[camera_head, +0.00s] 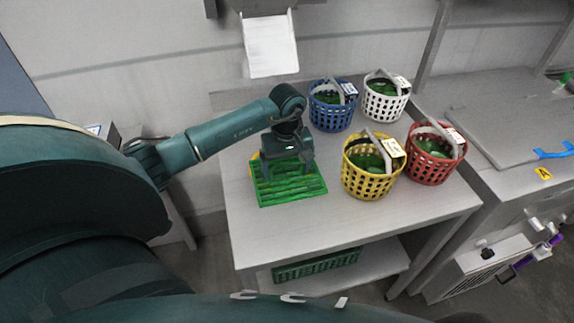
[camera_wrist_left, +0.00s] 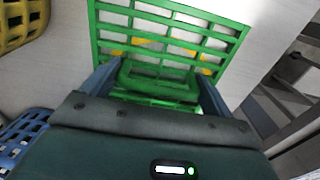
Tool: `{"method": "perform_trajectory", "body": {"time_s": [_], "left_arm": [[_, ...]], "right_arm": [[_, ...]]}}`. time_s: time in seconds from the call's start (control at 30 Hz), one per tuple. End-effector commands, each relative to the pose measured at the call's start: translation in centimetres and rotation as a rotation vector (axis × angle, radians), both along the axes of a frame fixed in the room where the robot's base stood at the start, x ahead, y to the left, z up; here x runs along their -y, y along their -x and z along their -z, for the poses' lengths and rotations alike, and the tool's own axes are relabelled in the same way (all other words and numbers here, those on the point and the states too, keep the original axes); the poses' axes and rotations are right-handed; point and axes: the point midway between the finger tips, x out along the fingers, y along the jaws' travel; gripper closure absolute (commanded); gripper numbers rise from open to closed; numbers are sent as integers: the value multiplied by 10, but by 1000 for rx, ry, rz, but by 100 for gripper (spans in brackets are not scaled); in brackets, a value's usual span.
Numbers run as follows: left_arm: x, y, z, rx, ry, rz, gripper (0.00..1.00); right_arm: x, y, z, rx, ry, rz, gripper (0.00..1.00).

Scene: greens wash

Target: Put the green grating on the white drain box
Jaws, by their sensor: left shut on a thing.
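The green grating (camera_head: 290,190) is at the left part of the metal table, below my left gripper (camera_head: 287,165). In the left wrist view the grating (camera_wrist_left: 170,32) spreads out beyond the fingers, and its raised green handle part is between them. My left gripper (camera_wrist_left: 158,88) is shut on that part. Orange-yellow patches show through the slots, and a bit of yellow shows at the grating's left edge in the head view. I cannot tell whether the grating touches the table. I cannot make out a white drain box. My right gripper is not in view.
Blue (camera_head: 333,112), white (camera_head: 384,103), yellow (camera_head: 368,176) and red (camera_head: 432,163) baskets with greens stand right of the grating. A green crate (camera_head: 315,266) is on the lower shelf. The table front (camera_head: 330,222) is clear. A counter (camera_head: 510,115) adjoins at right.

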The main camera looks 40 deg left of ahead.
Motion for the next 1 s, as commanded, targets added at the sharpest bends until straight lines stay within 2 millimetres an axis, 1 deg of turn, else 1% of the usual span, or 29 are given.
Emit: {"method": "perform_trajectory", "body": {"time_s": [0.13, 0.17, 0.33, 0.53, 0.63, 0.67, 0.77, 1.0], "left_arm": [[0, -1, 3, 1, 0, 0, 43], [0, 0, 3, 1, -1, 0, 13], [0, 0, 2, 0, 0, 0, 0], [0, 0, 2, 0, 0, 0, 0], [0, 0, -3, -1, 1, 0, 0], [0, 0, -4, 1, -1, 0, 0], [-1, -1, -19, 5, -1, 0, 0], [-1, -2, -72, 6, -3, -1, 0]], "right_arm": [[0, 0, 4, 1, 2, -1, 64], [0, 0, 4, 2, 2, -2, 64], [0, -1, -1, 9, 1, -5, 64], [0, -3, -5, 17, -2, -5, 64], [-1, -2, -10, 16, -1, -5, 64], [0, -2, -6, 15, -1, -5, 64], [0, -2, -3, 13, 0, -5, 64], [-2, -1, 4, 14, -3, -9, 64]]}}
